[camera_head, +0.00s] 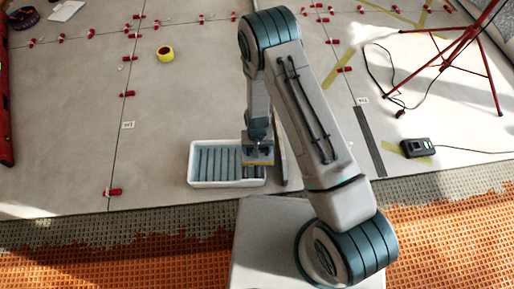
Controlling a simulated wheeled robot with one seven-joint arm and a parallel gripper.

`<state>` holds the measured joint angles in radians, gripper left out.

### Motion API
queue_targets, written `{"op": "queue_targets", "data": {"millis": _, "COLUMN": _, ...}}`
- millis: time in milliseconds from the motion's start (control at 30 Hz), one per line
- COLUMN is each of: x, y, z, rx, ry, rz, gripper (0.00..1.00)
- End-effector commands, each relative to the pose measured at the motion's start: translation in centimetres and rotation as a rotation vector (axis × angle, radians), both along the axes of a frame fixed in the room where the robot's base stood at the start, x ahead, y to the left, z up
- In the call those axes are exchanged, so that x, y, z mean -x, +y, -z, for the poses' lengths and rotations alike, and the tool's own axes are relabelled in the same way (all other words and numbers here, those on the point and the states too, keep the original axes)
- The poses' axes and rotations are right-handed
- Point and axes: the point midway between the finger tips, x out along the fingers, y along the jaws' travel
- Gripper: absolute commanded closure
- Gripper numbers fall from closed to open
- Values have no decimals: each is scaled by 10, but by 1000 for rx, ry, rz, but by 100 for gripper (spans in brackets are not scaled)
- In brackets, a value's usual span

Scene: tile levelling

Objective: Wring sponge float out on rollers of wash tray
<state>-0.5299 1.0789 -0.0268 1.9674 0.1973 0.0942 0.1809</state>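The wash tray (228,183) is a white rectangular tub standing on the grey tiles near their front edge. Grey-blue rollers (212,162) lie side by side inside it. My gripper (258,157) is over the right end of the tray, pointing down. A flat piece with a yellowish edge, which looks like the sponge float (260,163), is right below the gripper at the rollers' right end. The fingers are too small and too covered to see their opening. I cannot tell whether the float touches the rollers.
Red levelling clips (115,192) line the tile joints. A red tripod (470,38), a cable and a dark box (417,148) stand at right. Orange matting (130,255) lies in front. The tiles left of the tray are mostly clear.

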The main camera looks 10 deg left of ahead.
Motion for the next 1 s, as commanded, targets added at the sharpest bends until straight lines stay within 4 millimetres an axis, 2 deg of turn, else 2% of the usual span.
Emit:
{"op": "queue_targets", "data": {"millis": 200, "x": 2, "y": 13, "z": -1, "rx": 0, "ry": 0, "rz": -1, "gripper": 52}}
{"op": "queue_targets", "data": {"millis": 1000, "x": 5, "y": 39, "z": 1, "rx": 0, "ry": 0, "rz": 0, "gripper": 52}}
